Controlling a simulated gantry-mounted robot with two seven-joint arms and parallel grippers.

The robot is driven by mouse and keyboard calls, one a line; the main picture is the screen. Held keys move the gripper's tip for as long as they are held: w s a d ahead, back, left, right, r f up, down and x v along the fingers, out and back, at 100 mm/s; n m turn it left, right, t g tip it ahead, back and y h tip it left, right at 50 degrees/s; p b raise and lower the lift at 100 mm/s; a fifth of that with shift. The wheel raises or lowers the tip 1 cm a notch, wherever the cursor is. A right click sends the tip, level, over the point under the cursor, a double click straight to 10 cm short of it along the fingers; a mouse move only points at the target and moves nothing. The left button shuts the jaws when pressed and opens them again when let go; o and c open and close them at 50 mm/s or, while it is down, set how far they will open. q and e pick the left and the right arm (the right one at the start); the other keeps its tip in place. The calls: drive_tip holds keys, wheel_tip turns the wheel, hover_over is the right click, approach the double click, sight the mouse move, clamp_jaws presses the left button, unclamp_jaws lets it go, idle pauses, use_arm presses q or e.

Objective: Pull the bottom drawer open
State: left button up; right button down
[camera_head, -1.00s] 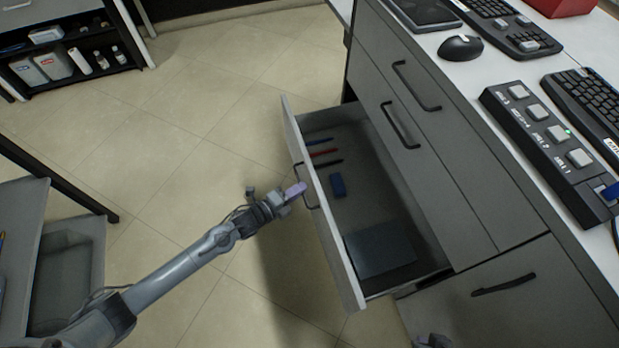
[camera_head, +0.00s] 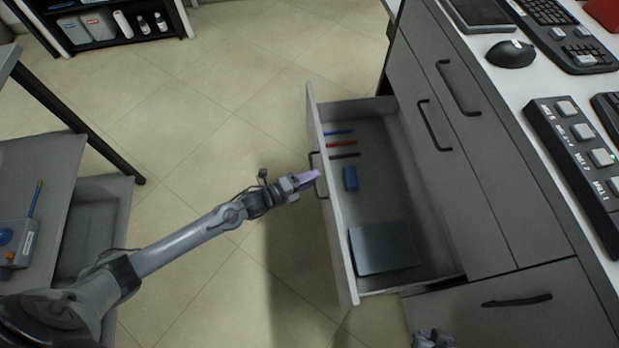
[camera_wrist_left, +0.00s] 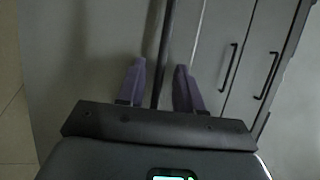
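The bottom drawer (camera_head: 338,220) stands well out from the grey cabinet. It holds several pens (camera_head: 341,143), a small blue block (camera_head: 351,179) and a dark flat folder (camera_head: 385,248). My left gripper (camera_head: 309,179) is at the outer side of the drawer front, by its dark handle (camera_head: 325,192). In the left wrist view the handle bar (camera_wrist_left: 164,45) runs between the two purple fingers of the left gripper (camera_wrist_left: 158,85), with a gap on each side. A small part of my right gripper (camera_head: 432,339) shows at the bottom edge; its fingers are unclear.
Closed drawers with handles (camera_head: 435,125) are above the open drawer. A lower front (camera_head: 515,302) is at the right. The desktop holds a mouse (camera_head: 510,54) and a button box (camera_head: 575,155). The floor (camera_head: 215,120) left of the drawer is clear; a grey cart (camera_head: 45,170) stands at far left.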

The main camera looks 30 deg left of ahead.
use_arm(q)
drive_tip(key=shift+s, duration=0.1)
drive_tip(key=p+v, duration=0.3)
drive_tip(key=v, duration=0.7)
drive_tip(key=shift+s+a, duration=0.25)
drive_tip(key=shift+s, duration=0.05)
